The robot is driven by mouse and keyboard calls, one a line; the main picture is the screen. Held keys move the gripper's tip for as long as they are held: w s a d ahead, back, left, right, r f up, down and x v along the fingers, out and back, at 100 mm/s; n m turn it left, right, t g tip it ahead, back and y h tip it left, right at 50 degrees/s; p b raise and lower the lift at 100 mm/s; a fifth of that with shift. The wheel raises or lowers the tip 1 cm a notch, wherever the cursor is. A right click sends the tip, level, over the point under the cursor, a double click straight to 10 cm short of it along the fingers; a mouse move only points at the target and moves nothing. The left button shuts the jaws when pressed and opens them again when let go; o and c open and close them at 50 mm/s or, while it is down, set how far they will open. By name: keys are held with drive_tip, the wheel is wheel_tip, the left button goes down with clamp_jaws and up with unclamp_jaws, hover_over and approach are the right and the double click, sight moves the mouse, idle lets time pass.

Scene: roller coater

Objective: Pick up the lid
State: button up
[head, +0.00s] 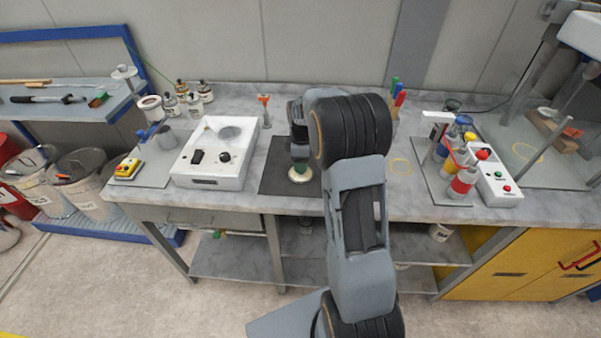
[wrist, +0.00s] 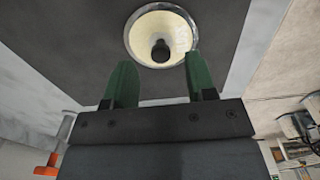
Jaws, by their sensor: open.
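The lid (wrist: 143,37) is a round cream disc with a grey rim and a dark knob at its middle. It lies on a dark mat (head: 274,165) on the grey bench, and part of it shows in the head view (head: 300,178) below my gripper. My gripper (wrist: 160,62) is open, with its two green fingers apart and nothing between them. In the wrist view the fingertips are near the lid's edge, one to each side of the knob. I cannot tell how high they are above it.
A white device (head: 213,180) with a round plate stands left of the mat. An orange-topped tool (head: 264,101) stands behind it. Right of my arm are a rack of coloured bottles (head: 464,180) and a white button box (head: 497,184). The mat around the lid looks clear.

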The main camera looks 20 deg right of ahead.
drive_tip(key=shift+f, duration=1.55)
drive_tip(key=shift+c, duration=0.3)
clamp_jaws()
